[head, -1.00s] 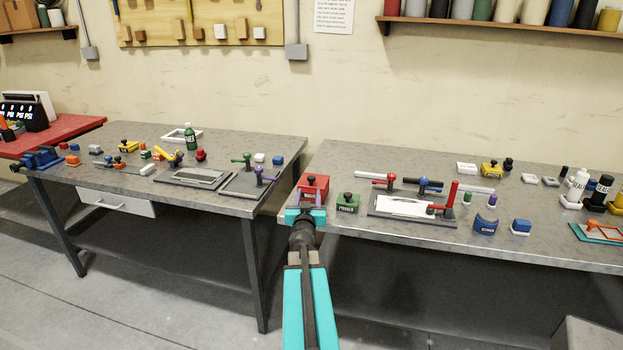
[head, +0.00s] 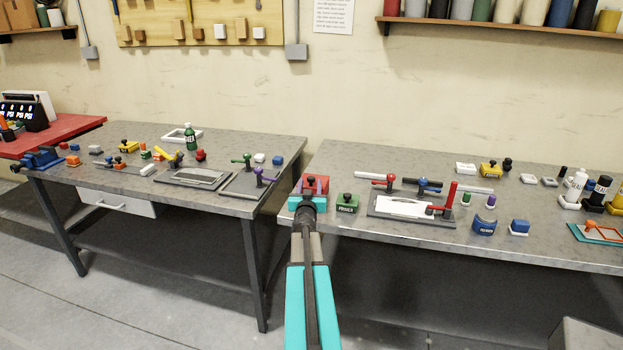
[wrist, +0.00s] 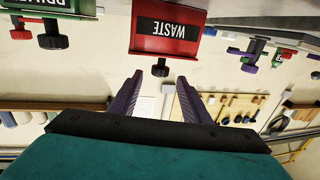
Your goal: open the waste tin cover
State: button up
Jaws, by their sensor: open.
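The waste tin (head: 317,180) is a red box at the left front corner of the right bench, partly hidden behind my gripper in the head view. In the wrist view, which is upside down, the tin (wrist: 166,40) shows a black label reading WASTE and a black knob (wrist: 152,70) on its cover. The cover appears shut. My gripper (wrist: 160,84) is open and empty, its two purple fingers pointing toward the tin. My gripper also shows in the head view (head: 314,189).
A green tin (head: 347,203) with a black knob stands close to the right of the waste tin. Further right is a grey plate (head: 452,222) with red and blue clamps. A gap separates this bench from the left bench (head: 225,206).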

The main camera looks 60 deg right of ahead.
aim_at(311, 180)
jog(key=shift+p+x, duration=0.4)
jog(key=shift+x, duration=2.2)
grip_shut()
